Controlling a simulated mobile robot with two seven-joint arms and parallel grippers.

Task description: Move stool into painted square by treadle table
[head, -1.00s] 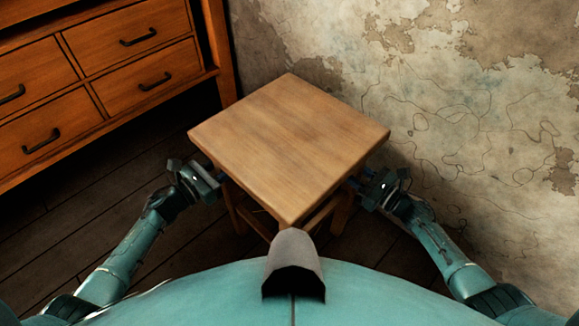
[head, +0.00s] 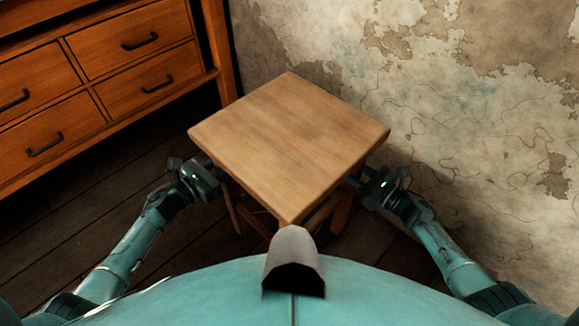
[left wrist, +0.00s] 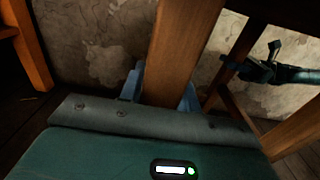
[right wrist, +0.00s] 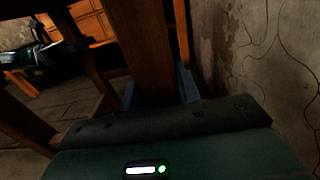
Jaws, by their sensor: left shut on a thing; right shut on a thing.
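The wooden stool (head: 289,145) stands in front of me in the head view, its square seat level and one corner toward me. My left gripper (head: 222,177) is at the stool's left side under the seat. In the left wrist view its blue fingers are shut around a stool leg (left wrist: 178,55). My right gripper (head: 353,182) is at the right side under the seat. In the right wrist view its fingers are shut around another leg (right wrist: 145,50). I cannot tell whether the stool's feet touch the floor. No painted square or treadle table shows in these views.
A wooden drawer cabinet (head: 110,75) with dark handles stands at the left, close to the stool. A peeling plaster wall (head: 460,120) runs behind and to the right of the stool. Dark plank floor (head: 100,215) is bare at the left.

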